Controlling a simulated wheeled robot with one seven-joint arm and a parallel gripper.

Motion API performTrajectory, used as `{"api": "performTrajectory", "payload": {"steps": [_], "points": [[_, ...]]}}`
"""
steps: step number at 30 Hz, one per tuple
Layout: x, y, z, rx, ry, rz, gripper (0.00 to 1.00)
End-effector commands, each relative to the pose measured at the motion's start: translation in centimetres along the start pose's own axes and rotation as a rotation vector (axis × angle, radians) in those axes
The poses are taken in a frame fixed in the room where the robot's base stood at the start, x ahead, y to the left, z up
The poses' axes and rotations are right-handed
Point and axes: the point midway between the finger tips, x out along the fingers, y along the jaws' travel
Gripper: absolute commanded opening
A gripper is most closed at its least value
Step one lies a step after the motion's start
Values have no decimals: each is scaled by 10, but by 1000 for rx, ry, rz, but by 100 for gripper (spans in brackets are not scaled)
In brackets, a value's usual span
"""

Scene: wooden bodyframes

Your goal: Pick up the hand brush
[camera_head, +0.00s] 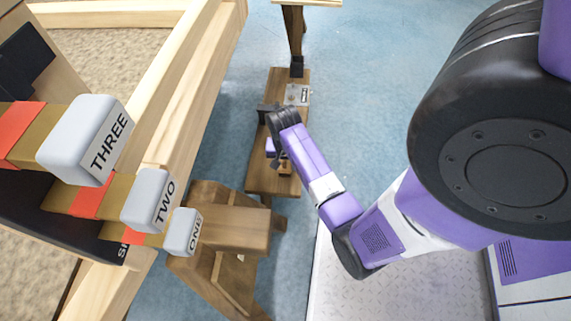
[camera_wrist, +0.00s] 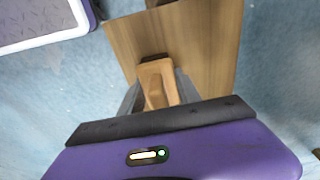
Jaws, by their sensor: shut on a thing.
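The hand brush (camera_wrist: 158,74) shows in the wrist view as a tan wooden piece with a dark part at its far end. My gripper (camera_wrist: 159,92) is shut on it, with one grey finger on each side. In the head view my gripper (camera_head: 277,161) is small and points down over the narrow wooden bench (camera_head: 262,184). The brush is mostly hidden there by my gripper and arm. The bench top also shows under the brush in the wrist view (camera_wrist: 205,45). I cannot tell whether the brush touches the bench.
A small light box (camera_head: 298,95) lies at the bench's far end. A wooden stool-like frame (camera_head: 225,228) stands close in front of the bench. Levers marked THREE (camera_head: 92,140), TWO (camera_head: 152,200) and ONE (camera_head: 183,232) stick out at left beside a timber frame (camera_head: 185,95). Blue floor is open around the bench.

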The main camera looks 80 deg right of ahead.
Motion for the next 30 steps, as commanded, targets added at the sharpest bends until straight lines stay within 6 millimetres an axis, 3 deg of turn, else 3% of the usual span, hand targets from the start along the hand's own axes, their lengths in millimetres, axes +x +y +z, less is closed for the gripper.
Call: {"api": "performTrajectory", "payload": {"steps": [5,18,24,30], "points": [[-33,0,-5,0,2,-1,0],[-148,-1,-19,2,2,-2,0],[-177,0,-22,1,1,0,0],[-188,0,-23,1,0,0,0]]}}
